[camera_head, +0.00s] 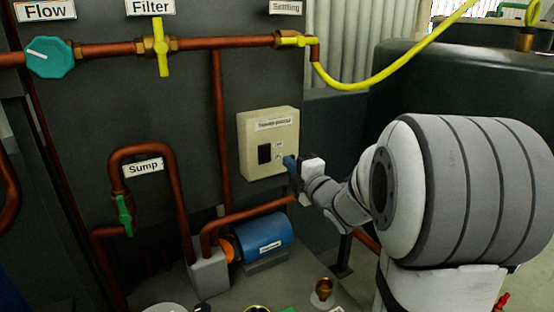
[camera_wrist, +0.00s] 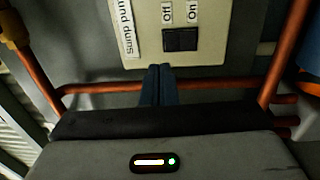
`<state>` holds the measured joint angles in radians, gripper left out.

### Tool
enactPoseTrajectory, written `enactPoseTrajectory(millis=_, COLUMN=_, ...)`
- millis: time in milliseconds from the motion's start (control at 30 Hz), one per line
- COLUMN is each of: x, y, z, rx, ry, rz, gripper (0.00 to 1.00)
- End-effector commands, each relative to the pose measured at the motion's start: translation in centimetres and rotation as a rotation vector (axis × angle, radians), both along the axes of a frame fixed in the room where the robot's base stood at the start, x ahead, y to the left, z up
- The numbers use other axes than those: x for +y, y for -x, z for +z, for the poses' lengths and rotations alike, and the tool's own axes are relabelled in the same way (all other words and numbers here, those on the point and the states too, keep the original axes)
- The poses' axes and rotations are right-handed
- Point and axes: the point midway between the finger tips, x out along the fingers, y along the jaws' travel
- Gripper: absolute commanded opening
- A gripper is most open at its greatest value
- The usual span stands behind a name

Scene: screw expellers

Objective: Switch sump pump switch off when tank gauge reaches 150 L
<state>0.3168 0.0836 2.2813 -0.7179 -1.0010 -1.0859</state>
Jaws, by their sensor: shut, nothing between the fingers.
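The sump pump switch is a black rocker (camera_head: 264,154) on a cream box (camera_head: 251,127) on the dark panel. In the wrist view the rocker (camera_wrist: 180,39) sits below "Off" and "On" labels, beside a label beginning "sump pum". Which side is pressed in is unclear. My gripper (camera_head: 289,162) is shut and empty, just right of the rocker in the head view. In the wrist view its blue fingertips (camera_wrist: 159,69) are together at the box's lower edge, below the rocker; contact cannot be told. No tank gauge reading is visible in either view.
Copper pipes (camera_head: 220,130) run beside the box. A blue motor-like pump (camera_head: 265,237) lies below it. A green Sump valve (camera_head: 125,215), yellow Filter valve (camera_head: 160,47) and teal Flow knob (camera_head: 50,57) are left. A large dark tank (camera_head: 440,80) stands right, behind my arm.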

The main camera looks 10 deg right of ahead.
Motion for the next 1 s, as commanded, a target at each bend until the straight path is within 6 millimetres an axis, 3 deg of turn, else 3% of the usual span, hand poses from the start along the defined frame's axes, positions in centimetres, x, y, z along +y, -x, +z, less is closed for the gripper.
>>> enactPoseTrajectory(millis=100, x=-0.6, y=1.9, z=0.4, rx=-0.001, ry=0.001, rz=-0.002, gripper=0.0)
enactPoseTrajectory(millis=300, x=-0.9, y=3.3, z=0.5, rx=-0.001, ry=0.0, rz=0.0, gripper=0.0)
enactPoseTrajectory(millis=767, x=-0.8, y=3.4, z=0.5, rx=0.0, ry=-0.001, rz=0.001, gripper=0.0)
enactPoseTrajectory(millis=1000, x=-1.3, y=3.7, z=3.3, rx=0.149, ry=-0.116, rz=-0.116, gripper=0.0)
